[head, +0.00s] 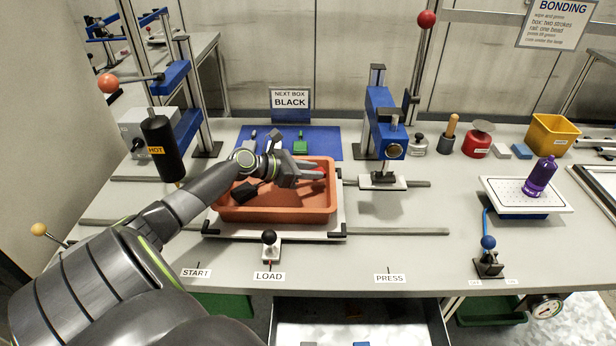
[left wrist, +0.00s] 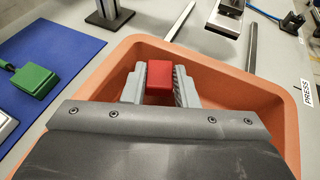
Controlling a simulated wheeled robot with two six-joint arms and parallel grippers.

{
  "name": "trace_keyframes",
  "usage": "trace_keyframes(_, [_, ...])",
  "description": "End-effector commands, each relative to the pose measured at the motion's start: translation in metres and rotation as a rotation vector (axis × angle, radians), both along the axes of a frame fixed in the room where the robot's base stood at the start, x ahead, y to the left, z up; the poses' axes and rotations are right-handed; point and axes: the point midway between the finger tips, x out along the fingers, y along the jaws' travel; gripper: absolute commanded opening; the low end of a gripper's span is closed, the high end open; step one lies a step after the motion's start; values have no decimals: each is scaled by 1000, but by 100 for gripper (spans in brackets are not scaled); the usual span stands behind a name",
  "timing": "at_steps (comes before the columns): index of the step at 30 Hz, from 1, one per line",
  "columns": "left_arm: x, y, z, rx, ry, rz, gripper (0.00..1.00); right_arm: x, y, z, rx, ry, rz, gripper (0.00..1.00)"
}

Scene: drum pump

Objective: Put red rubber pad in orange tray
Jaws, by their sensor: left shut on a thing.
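The red rubber pad (left wrist: 159,80) is a small red block between the fingers of my left gripper (left wrist: 160,88) in the left wrist view. The gripper is shut on it. In the head view my left gripper (head: 316,172) is over the right part of the orange tray (head: 275,215), and only a bit of red shows at its fingertips. The orange tray also shows in the left wrist view (left wrist: 285,155), around and below the gripper. I cannot tell whether the pad touches the tray floor. My right gripper is not in view.
A blue mat (head: 235,143) with a green block (head: 300,147) lies behind the tray. A blue press (head: 386,125) stands to the tray's right. A black cylinder marked HOT (head: 162,147) stands left. A black-knobbed lever (head: 269,238) is in front.

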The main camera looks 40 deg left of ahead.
Motion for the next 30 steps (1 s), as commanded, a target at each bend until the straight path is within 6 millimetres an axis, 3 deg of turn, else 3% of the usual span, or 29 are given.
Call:
trace_keyframes(6, [0,-1,-31,-4,2,1,5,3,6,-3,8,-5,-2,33])
trace_keyframes(18, [0,-1,-37,-2,2,0,5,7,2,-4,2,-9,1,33])
trace_keyframes(19, [0,-1,-37,-1,1,-1,27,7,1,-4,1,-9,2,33])
trace_keyframes(24, [0,-1,-37,-1,1,-1,48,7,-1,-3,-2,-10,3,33])
trace_keyframes(30, [0,-1,-37,-1,1,-1,48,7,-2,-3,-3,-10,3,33])
